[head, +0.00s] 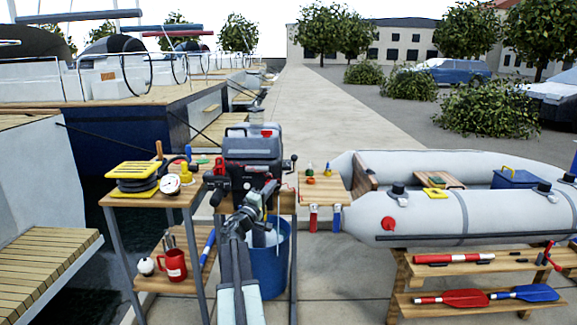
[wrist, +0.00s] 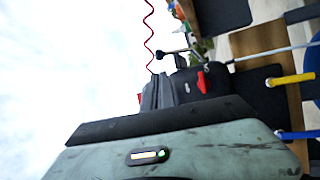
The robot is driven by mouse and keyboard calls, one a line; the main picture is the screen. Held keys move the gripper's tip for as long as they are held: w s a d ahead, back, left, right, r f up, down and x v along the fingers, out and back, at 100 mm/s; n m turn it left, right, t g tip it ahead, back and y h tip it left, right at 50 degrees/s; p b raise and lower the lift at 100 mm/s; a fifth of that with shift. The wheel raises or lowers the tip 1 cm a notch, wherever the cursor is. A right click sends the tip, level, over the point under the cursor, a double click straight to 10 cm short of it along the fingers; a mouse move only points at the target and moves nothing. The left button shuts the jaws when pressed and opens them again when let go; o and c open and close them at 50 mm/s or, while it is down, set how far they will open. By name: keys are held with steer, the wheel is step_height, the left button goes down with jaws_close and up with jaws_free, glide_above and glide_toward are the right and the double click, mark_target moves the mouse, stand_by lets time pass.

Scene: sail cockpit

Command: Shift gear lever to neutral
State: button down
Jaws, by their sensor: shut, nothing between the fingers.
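The outboard motor (head: 252,150) stands clamped upright between wooden benches, with a dark cowl and red parts on its front. A short black lever with a round knob (head: 293,160) stands up at its right side and looks like the gear lever. In the wrist view a black knobbed lever (wrist: 160,54) shows beyond the fingers, apart from them; its gear position cannot be told. My gripper (head: 272,189) is shut and empty in front of the motor, its tip hard to make out against it. In the wrist view its dark fingers (wrist: 166,90) are together.
A red lever (wrist: 203,82) and a red coiled cord (wrist: 149,30) are close by in the wrist view. A blue bucket (head: 270,265) is below the motor. A tool bench (head: 150,200) stands left, a grey inflatable boat (head: 450,215) right.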

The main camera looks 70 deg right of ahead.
steer(key=shift+s+d+r, duration=0.15)
steer(key=shift+s, duration=0.05)
steer(key=p, duration=0.4)
glide_toward(292, 159)
steer(key=x, duration=0.6)
steer(key=shift+s+d+r, duration=0.1)
steer(key=shift+s+d, duration=0.15)
steer(key=shift+d, duration=0.1)
